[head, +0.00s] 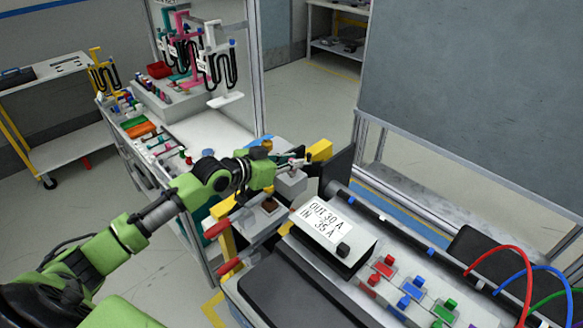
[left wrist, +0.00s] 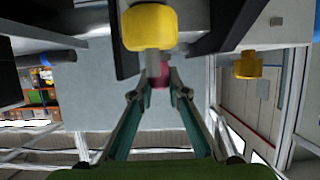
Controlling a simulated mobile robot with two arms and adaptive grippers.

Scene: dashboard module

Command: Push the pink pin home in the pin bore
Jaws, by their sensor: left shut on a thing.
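My left gripper (head: 290,163) reaches in from the left and is beside the grey block under a yellow part in the head view. In the left wrist view its two fingers (left wrist: 155,84) close together on the pink pin (left wrist: 161,74), which shows as a small pink patch at the fingertips. The pin's far end is hidden. A yellow cylinder (left wrist: 150,27) is just beyond the pin in that view. I cannot make out the pin bore or how deep the pin sits. My right gripper is not in view.
A yellow part (head: 320,150) and a dark upright panel (head: 339,170) stand close to the gripper. A labelled box (head: 330,232) and colored connectors (head: 384,265) are at the lower right. A bench (head: 215,131) with parts is behind.

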